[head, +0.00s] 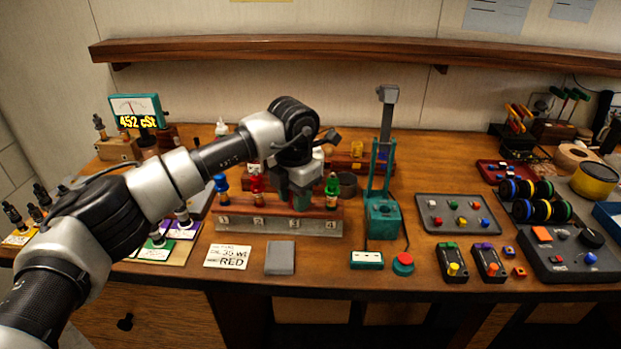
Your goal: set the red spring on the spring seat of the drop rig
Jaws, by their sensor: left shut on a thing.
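My left gripper (302,200) reaches in from the left and points down at slot 3 of a numbered wooden rack (285,228). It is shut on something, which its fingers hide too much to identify. A red item (256,186) stands upright in slot 2, left of the gripper; at this size I cannot tell whether it is the red spring. The drop rig (383,215) is a teal tower with a grey head and a block base, standing right of the rack. Its spring seat is too small to make out. My right gripper is not in view.
A blue-topped item (221,184) and a green item (332,190) flank the rack's ends. A red button (403,262) sits before the rig. A parts tray (428,222) is to its right.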

